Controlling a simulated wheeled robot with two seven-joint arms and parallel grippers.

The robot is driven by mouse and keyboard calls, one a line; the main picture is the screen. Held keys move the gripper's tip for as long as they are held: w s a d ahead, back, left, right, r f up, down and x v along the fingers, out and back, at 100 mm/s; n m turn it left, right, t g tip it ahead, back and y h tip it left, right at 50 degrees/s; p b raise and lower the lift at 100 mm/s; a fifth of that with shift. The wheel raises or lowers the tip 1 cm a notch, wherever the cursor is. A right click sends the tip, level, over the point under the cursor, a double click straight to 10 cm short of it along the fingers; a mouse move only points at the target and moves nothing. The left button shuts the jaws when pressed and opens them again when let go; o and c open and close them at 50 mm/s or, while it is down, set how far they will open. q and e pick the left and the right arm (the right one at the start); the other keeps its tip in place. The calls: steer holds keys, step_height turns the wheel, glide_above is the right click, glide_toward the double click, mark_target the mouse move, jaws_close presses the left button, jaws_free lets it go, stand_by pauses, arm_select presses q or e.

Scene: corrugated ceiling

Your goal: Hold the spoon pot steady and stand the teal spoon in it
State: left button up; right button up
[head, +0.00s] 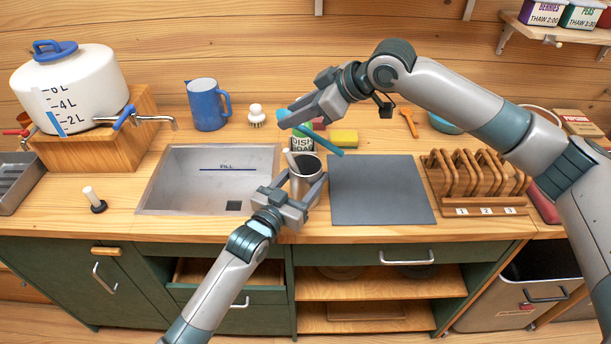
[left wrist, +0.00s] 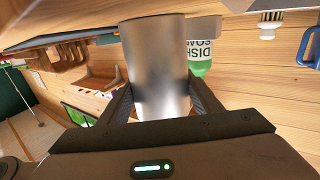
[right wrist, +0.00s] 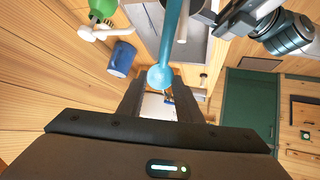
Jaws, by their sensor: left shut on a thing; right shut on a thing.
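The spoon pot (head: 307,184) is a metal cylinder standing upright on the counter between the sink and the grey mat. My left gripper (head: 298,192) is shut on its sides from the front; the left wrist view shows the pot (left wrist: 158,70) between both fingers. A pale handle (head: 290,160) leans at the pot's rim. My right gripper (head: 292,116) is shut on the teal spoon (head: 323,144), above and behind the pot. The spoon slants down to the right, its lower end above the counter and outside the pot. It also shows in the right wrist view (right wrist: 168,40).
A dish soap bottle (head: 301,143) stands just behind the pot, with a yellow sponge (head: 344,138) to its right. The sink (head: 165,190) is left, the bare grey mat (head: 380,190) right, and a wooden rack (head: 475,180) beyond. A blue jug (head: 207,105) stands behind the sink.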

mark_target(302, 130)
steer(key=shift+f, duration=2.65)
steer(key=o, duration=1.1)
steer(key=shift+f, duration=0.1)
steer(key=v, duration=1.2)
steer(key=shift+w, duration=0.1)
